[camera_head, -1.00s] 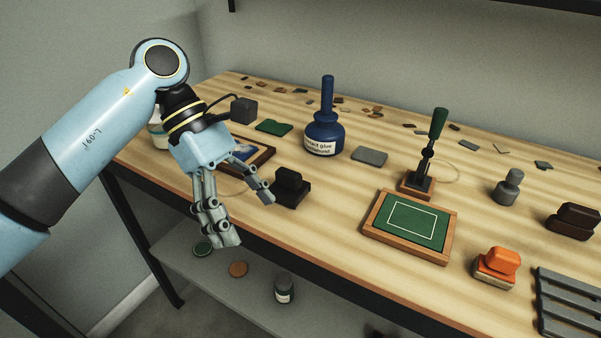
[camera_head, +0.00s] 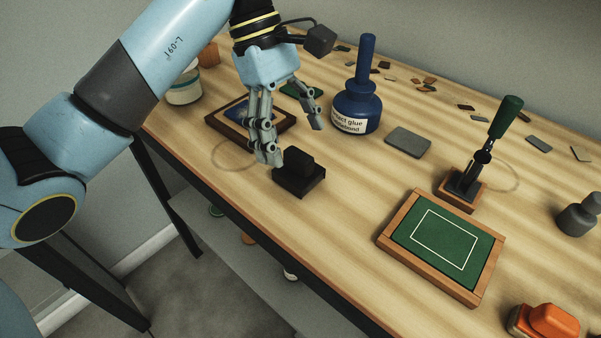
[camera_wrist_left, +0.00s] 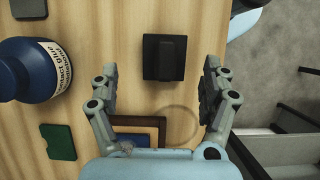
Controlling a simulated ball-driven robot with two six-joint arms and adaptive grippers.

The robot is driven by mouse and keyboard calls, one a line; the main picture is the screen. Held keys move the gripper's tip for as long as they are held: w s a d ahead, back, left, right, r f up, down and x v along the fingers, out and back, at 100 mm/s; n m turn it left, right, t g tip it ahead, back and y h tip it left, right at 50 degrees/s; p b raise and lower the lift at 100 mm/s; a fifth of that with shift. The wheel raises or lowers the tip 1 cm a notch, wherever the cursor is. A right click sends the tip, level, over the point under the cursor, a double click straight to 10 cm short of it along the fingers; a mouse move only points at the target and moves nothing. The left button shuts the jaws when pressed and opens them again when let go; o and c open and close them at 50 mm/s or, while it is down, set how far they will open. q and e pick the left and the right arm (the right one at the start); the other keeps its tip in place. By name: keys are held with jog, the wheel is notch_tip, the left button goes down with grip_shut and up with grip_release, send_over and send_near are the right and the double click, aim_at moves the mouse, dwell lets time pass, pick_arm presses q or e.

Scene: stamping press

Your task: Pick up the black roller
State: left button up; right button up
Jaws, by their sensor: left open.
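The black roller (camera_head: 299,175), a dark block with a raised grip on top, sits on the wooden bench near its front edge. It also shows in the left wrist view (camera_wrist_left: 164,57), ahead of and between the lines of the two fingers. My left gripper (camera_head: 293,140) is open and empty, just behind and above the roller in the head view, apart from it. Its fingers (camera_wrist_left: 160,73) are spread wide in the wrist view. My right gripper is not in view.
A blue glue bottle (camera_head: 357,108) stands behind the roller. A wood-framed picture (camera_head: 215,122) lies beneath the left gripper. A green framed board (camera_head: 392,235) and a green-handled tool (camera_head: 505,120) are to the right. Bare bench surrounds the roller.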

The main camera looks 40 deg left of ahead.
aim_at(293, 149)
pick_arm(q)
jog(key=shift+f, duration=0.35)
jog(key=b+x, duration=0.1)
jog(key=x, duration=0.2)
jog(key=b+x, duration=0.1)
jog(key=shift+s+f+b, duration=0.2)
jog(key=shift+s+b, duration=0.1)
jog(key=shift+s, duration=0.05)
jog(key=shift+d+f, duration=0.1)
jog(key=shift+c, duration=0.2)
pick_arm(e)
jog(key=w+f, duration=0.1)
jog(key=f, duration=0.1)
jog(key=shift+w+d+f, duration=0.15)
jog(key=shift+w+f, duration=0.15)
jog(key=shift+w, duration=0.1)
pick_arm(q)
jog(key=c, duration=1.4)
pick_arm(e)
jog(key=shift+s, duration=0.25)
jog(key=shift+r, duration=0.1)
